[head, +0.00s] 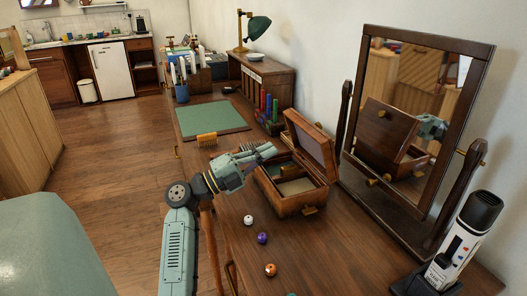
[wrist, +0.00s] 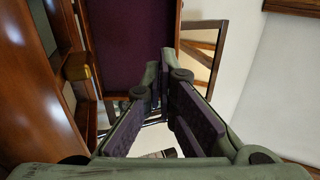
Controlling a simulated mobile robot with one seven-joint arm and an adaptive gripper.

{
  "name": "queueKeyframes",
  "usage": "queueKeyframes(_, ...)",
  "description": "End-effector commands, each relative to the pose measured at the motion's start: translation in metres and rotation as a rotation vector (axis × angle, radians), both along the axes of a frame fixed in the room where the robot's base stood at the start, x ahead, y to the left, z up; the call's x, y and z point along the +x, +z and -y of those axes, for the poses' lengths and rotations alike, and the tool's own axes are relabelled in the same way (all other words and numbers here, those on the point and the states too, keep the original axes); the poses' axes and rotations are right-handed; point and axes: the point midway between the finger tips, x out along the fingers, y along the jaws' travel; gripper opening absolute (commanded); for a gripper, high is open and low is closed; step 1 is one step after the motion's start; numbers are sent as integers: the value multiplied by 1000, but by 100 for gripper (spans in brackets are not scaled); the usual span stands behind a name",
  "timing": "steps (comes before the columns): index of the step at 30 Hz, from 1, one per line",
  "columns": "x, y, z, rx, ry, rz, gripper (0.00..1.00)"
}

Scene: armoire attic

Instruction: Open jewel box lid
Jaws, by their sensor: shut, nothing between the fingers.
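The wooden jewel box (head: 291,204) stands on the table in front of the mirror. Its lid (head: 312,146) stands raised, tilted back toward the mirror, and the lined compartments inside show. My gripper (head: 268,152) is over the left side of the open box, close to the lid. In the wrist view my gripper (wrist: 164,62) is shut and empty, its fingertips in front of the lid's dark purple lining (wrist: 132,40). I cannot tell whether the fingertips touch the lid.
A tilting mirror (head: 400,120) stands right behind the box and reflects it. A white cylindrical device (head: 462,245) is at the front right. Small balls, including a purple one (head: 262,238), lie in front of the box. A green mat (head: 212,119) lies farther back.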

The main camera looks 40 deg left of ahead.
Motion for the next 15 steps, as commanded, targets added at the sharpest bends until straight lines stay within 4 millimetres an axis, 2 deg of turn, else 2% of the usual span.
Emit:
queueKeyframes(1, 11, 8, 5, 2, -4, 0, 0)
queueKeyframes(6, 43, 20, 19, 0, -3, -1, 0)
queueKeyframes(15, 78, 32, 32, 0, -1, 0, 0)
